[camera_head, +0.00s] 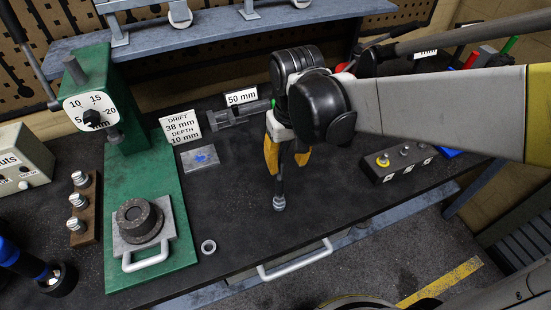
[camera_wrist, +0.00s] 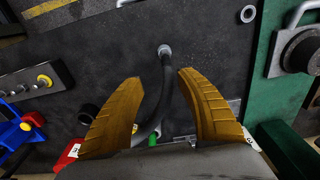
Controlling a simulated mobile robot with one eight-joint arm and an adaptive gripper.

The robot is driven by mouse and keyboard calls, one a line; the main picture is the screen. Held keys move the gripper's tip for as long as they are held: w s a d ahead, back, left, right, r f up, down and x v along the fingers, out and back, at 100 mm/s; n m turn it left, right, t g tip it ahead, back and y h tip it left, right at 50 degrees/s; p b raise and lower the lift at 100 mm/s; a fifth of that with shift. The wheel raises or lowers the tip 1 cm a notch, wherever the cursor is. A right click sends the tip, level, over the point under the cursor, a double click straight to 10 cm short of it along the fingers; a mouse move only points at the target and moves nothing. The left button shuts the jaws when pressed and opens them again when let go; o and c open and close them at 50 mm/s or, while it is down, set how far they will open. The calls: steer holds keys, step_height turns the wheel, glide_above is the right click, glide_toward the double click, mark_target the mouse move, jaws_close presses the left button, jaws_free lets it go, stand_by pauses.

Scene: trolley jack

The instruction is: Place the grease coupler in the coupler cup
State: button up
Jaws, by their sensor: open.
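The grease coupler (camera_head: 279,203) is a small metal tip on the end of a dark hose. It stands out below my gripper (camera_head: 287,166) in the head view. In the wrist view, the coupler (camera_wrist: 165,50) lies just beyond the fingertips, and its hose (camera_wrist: 166,85) runs back between the two yellow fingers. My gripper (camera_wrist: 159,78) is open around the hose; I cannot tell whether a finger touches it. A black round cup-like part (camera_wrist: 89,113) shows beside the left finger in the wrist view. It may be the coupler cup, but no label shows.
A green press (camera_head: 150,190) with a black collar (camera_head: 137,220) stands at left. A small metal ring (camera_head: 208,246) lies near the front edge. A dark block with knobs (camera_head: 397,161) is at right. The dark bench top (camera_head: 330,200) between them is mostly clear.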

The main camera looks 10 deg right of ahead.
mark_target(279, 188)
steer(key=shift+w+a+f+g, duration=0.25)
steer(key=shift+a+f+g, duration=0.15)
steer(key=shift+a+f, duration=0.3)
step_height(279, 188, down, 11)
steer(key=b, duration=0.3)
steer(key=shift+w+r+b, duration=0.1)
steer(key=shift+r+b, duration=0.05)
steer(key=shift+b, duration=0.2)
steer(key=shift+c, duration=0.6)
jaws_close()
